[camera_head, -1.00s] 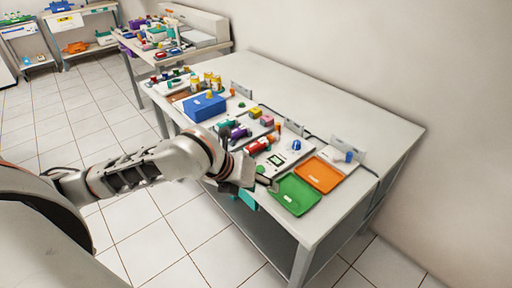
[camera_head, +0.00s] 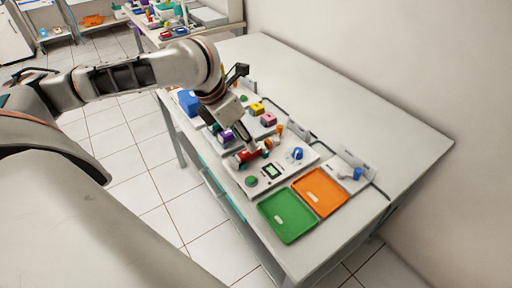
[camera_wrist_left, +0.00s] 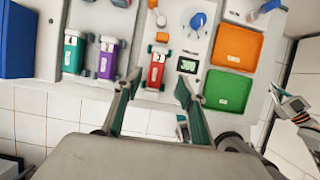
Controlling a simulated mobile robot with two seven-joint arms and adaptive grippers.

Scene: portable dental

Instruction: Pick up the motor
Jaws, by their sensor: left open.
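A red motor (camera_head: 248,157) with a white label sits on the white test panel (camera_head: 278,183), beside a small display. It also shows in the left wrist view (camera_wrist_left: 156,72), lying lengthwise. My left gripper (camera_head: 245,143) is above the motor. In the left wrist view its open fingers (camera_wrist_left: 158,88) stand on either side of the motor's near end; I cannot tell whether they touch it. A purple motor (camera_wrist_left: 107,60) and a teal motor (camera_wrist_left: 74,54) lie on the neighbouring panel. Part of my right gripper (camera_wrist_left: 293,108) shows at the right of the wrist view.
A green tray (camera_head: 288,216) and an orange tray (camera_head: 320,192) lie right of the panel. A blue knob (camera_head: 297,153) stands on the panel. A blue bin (camera_head: 188,101) is farther left. The table's right side is clear, with a wall behind.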

